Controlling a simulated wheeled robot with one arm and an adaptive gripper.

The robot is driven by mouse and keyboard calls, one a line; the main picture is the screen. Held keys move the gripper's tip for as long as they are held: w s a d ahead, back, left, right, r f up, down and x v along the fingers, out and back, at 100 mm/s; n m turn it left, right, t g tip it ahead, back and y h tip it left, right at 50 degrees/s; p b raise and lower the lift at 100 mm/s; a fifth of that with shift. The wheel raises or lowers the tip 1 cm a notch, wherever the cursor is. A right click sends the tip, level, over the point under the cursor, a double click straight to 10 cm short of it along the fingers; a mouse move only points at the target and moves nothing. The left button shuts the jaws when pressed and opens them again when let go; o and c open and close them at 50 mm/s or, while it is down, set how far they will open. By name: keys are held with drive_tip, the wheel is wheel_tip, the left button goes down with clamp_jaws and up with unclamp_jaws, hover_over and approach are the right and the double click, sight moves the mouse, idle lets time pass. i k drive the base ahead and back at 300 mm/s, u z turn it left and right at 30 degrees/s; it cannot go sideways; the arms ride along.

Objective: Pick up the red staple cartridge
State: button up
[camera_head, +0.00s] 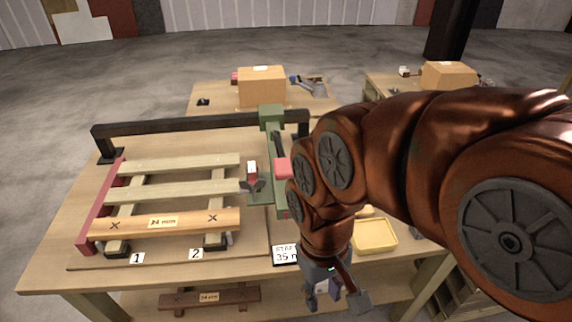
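A small red block (283,168), which may be the red staple cartridge, shows beside the green tool (273,145) on the table, just left of my arm. A smaller red and white piece (252,172) stands left of the green tool; I cannot tell which one is the cartridge. My gripper (334,296) points down at the table's front edge, below and right of both. My arm hides part of the table around it. The gripper is small and partly turned away, so its opening and anything between its fingers are unclear.
A wooden frame of slats (165,192) fills the left of the table (60,243), with a black rail (190,123) behind. A yellow tray (375,236) lies right of my gripper. A card reading 35 (285,255) lies at the front. Boxes (262,87) stand on tables behind.

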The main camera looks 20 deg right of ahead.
sight(253, 178)
drive_tip(key=u, duration=0.45)
drive_tip(key=k, duration=0.6)
drive_tip(key=u, duration=1.1)
drive_tip(key=i, duration=1.6)
drive_tip(key=z, duration=0.55)
